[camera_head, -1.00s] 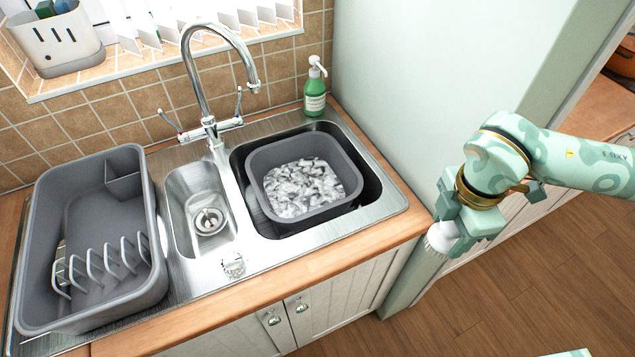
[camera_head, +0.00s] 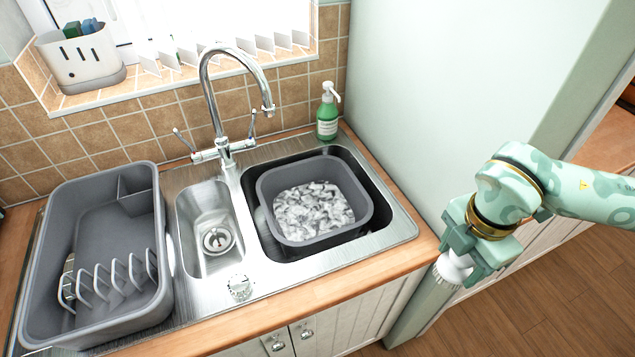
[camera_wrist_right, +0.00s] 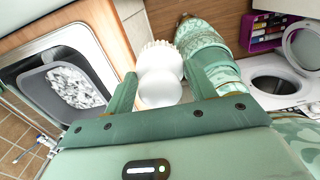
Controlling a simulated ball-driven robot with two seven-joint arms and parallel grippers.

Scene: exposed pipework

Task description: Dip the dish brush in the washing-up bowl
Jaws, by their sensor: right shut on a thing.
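The washing-up bowl (camera_head: 365,208) is a grey square tub with foamy suds, sitting in the large sink basin; it also shows at the left of the right wrist view (camera_wrist_right: 104,75). My right gripper (camera_head: 468,262) is off the front right corner of the counter, shut on the white dish brush (camera_head: 455,266). The brush's bristles point down, apart from the bowl. In the right wrist view the brush (camera_wrist_right: 160,85) sits between the fingers with its ribbed bristles at the top. My left gripper is out of view.
A curved chrome tap (camera_head: 209,95) rises behind the sink. A green soap bottle (camera_head: 327,115) stands at the back corner by a pale green wall panel (camera_head: 440,90). A grey dish rack (camera_head: 160,300) fills the left. The wooden counter edge (camera_head: 405,262) lies between brush and bowl.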

